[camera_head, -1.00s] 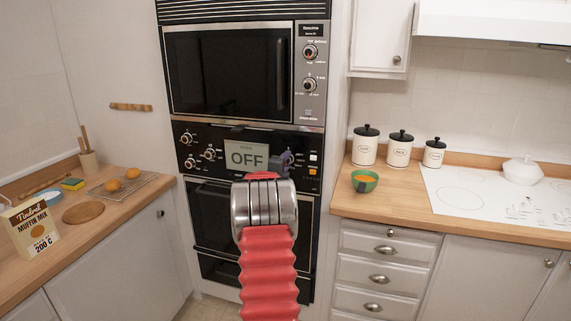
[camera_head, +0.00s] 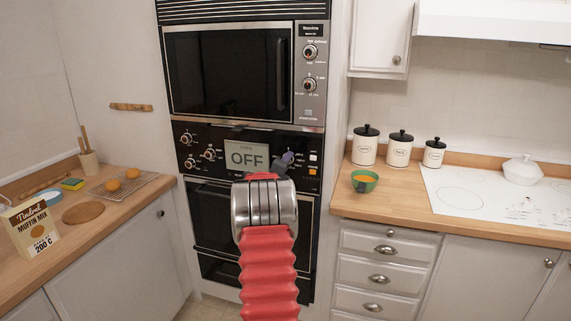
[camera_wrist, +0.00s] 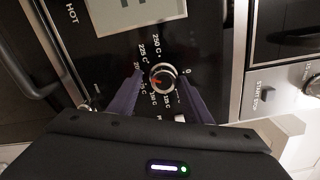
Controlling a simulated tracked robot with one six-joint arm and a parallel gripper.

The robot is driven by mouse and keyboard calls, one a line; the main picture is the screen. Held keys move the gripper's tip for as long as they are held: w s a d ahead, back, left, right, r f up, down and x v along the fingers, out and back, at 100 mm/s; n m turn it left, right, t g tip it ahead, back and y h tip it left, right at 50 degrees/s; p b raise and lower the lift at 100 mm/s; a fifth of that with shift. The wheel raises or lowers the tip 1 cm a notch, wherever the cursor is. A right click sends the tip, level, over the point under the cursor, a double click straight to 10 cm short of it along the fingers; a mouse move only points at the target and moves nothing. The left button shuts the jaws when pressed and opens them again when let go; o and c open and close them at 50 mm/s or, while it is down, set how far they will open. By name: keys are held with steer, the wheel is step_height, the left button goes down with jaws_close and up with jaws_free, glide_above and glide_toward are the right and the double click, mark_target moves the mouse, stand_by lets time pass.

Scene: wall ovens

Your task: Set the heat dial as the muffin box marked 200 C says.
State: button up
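The muffin mix box (camera_head: 33,228), marked 200 C, stands on the left counter. The heat dial (camera_wrist: 163,78) shows in the wrist view, ringed by temperature marks, with an orange mark on its lower-left side. Some marks are partly covered by a finger. The lower oven's display (camera_head: 247,158) reads OFF. My gripper (camera_wrist: 163,76) has its fingers apart, one on each side of the dial. A gap seems to show between fingers and dial; contact is unclear. In the head view my gripper (camera_head: 284,160) is at the right of the display and hides the dial.
Other knobs (camera_head: 210,154) are left of the display. The upper oven (camera_head: 228,70) has its own knobs (camera_head: 310,52). A green bowl (camera_head: 364,181) and several canisters (camera_head: 399,149) stand on the right counter. A cooling rack (camera_head: 140,186) is on the left counter.

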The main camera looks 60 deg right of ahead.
steer(key=o, duration=0.3)
steer(key=shift+r, duration=0.1)
steer(key=a, duration=0.4)
steer(key=s+a, duration=0.1)
steer(key=a, duration=0.4)
steer(key=s+a, duration=0.1)
steer(key=a, duration=0.3)
steer(key=shift+a, duration=0.3)
